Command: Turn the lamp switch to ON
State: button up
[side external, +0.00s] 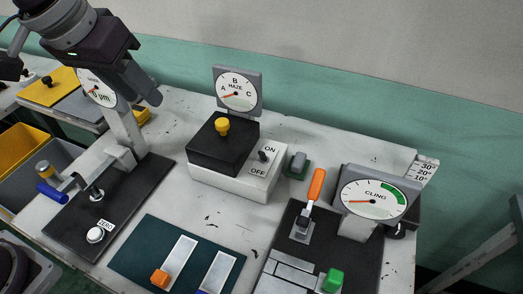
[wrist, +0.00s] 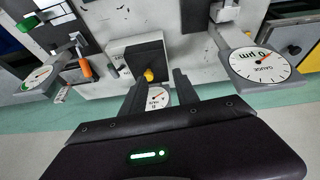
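The lamp switch (side external: 263,155) is a small black toggle on the white base of the haze box (side external: 222,183), between the ON and OFF labels. Its exact tilt is too small to tell. The box has a black top with a yellow knob (side external: 222,126) and a HAZE dial (side external: 237,92) behind it. My gripper (side external: 148,95) is up at the left, well apart from the switch, in front of the gauge. In the wrist view my gripper (wrist: 158,80) is open and empty, its fingers apart, with the yellow knob (wrist: 149,75) and HAZE dial seen around them.
The gauge (side external: 101,90) stands on a post close to my gripper. An orange-handled lever (side external: 315,187) and the CLING dial (side external: 374,197) are to the right of the box. A dark green plate (side external: 150,251) with sliders lies in front. White table shows between the box and the plate.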

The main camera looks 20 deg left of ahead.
jog(key=w+d+f, duration=0.4)
jog(key=w+d, duration=0.1)
jog(key=d, duration=0.1)
send_near(262, 152)
jog(key=x, duration=0.3)
jog(key=shift+y, duration=0.3)
jog(key=x, duration=0.6)
jog(key=shift+w+d+f, duration=0.1)
jog(key=shift+w+f, duration=0.1)
jog(key=shift+f, duration=0.15)
jog(key=shift+w+f, duration=0.15)
jog(key=shift+f, duration=0.2)
grip_shut()
